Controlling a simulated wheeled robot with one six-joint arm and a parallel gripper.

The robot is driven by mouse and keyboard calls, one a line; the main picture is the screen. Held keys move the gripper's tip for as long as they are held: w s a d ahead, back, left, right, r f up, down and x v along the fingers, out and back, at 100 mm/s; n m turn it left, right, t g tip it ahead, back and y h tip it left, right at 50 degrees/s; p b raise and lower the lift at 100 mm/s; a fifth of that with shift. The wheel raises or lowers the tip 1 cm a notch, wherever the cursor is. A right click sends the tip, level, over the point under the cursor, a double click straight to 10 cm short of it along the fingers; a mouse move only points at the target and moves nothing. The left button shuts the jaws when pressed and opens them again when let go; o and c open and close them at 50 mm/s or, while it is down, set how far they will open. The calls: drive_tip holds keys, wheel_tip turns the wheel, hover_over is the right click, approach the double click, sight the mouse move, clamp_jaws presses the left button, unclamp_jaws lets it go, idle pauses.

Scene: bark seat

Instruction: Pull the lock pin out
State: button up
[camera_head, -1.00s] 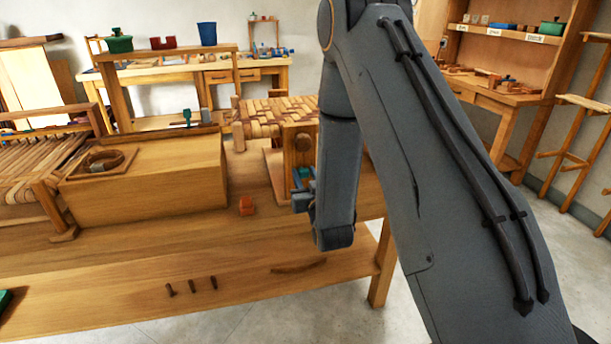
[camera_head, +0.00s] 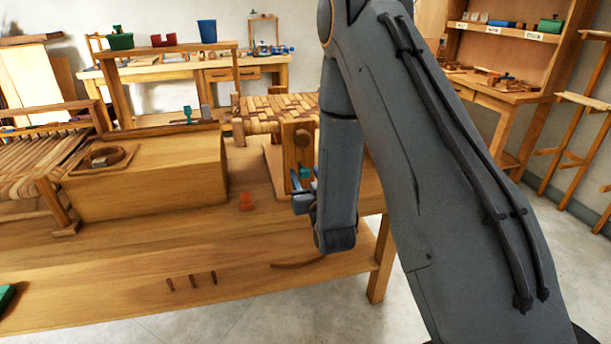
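A small teal piece (camera_head: 305,173), which looks like the lock pin, shows at the right side of an upright wooden block (camera_head: 290,148) at the end of the woven seat (camera_head: 275,112). My gripper (camera_head: 304,182) is at this piece, low in front of the block. Its blue fingers show on both sides of the teal piece. The view is too small to tell whether they touch it. My forearm and wrist stand just to the right and hide part of the block's surroundings.
A green-handled peg (camera_head: 187,114) stands behind the box. A lower shelf (camera_head: 120,290) holds several small wooden parts.

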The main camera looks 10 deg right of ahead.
drive_tip(key=shift+d, duration=0.15)
drive_tip(key=shift+s, duration=0.3)
drive_tip(key=s+b, duration=0.1)
drive_tip(key=s, duration=0.6)
drive_tip(key=s+f+g, duration=0.4)
drive_tip(key=s+g, duration=0.4)
drive_tip(key=g, duration=0.3)
drive_tip(key=s+r+g, duration=0.2)
drive_tip(key=s+g, duration=0.1)
drive_tip(key=s, duration=0.5)
drive_tip(key=s+r+g, duration=0.2)
drive_tip(key=s+g, duration=0.2)
drive_tip(key=s, duration=0.5)
drive_tip(key=shift+s+r, duration=0.2)
drive_tip(key=shift+r, duration=0.1)
